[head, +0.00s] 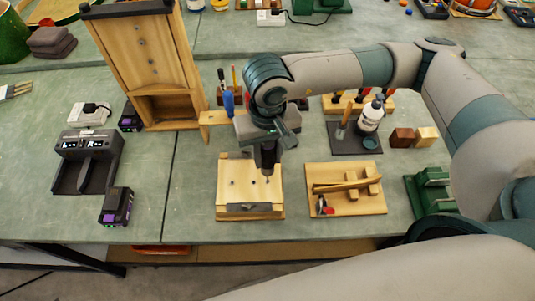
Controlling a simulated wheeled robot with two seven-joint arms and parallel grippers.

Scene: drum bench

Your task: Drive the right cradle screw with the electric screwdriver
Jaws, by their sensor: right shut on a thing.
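My right gripper (268,138) is shut on the dark electric screwdriver (268,157), which points down over the right half of a pale wooden block (237,196). The screwdriver's thin bit ends at or just above the block's right side; contact cannot be made out. The block has a dark hole or screw head on its left half and a grey metal plate (250,207) along its front. The right cradle screw is too small to tell from the bit tip. My gripper's fingers are mostly hidden by the wrist and tool. My left gripper is not in view.
A black charger marked L and R (86,160) and a purple-black battery (116,207) stand on the left. A tall wooden frame (152,60) stands behind. A wooden tray (346,205) with wood pieces and a green clamp-like block (431,190) are on the right.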

